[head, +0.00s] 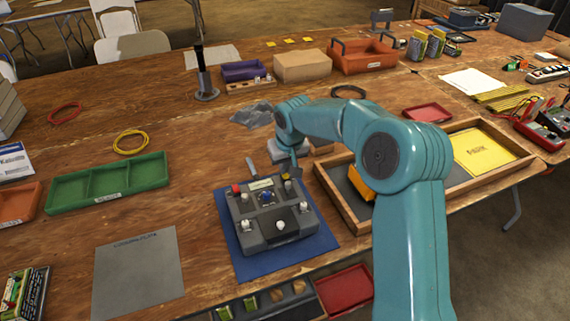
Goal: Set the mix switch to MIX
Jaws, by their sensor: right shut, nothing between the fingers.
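A dark grey control box (262,241) sits on a blue mat (325,240) near the middle of the table. Its top carries a red button (236,189), a blue knob (266,197), several pale knobs or switches and a small label. The lettering is too small to read, so I cannot tell which control is the mix switch or how it is set. My right gripper (287,177) is shut and empty, pointing down at the box's far right corner, by a small yellow part there. I cannot tell whether it touches. My left gripper is not in view.
A wooden tray (352,222) with a yellow panel (485,150) lies right of the box, partly behind my right arm. A green tray (108,184) and a grey sheet (140,274) lie to the left. A red tray (345,290) is in front. Table left of the box is fairly clear.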

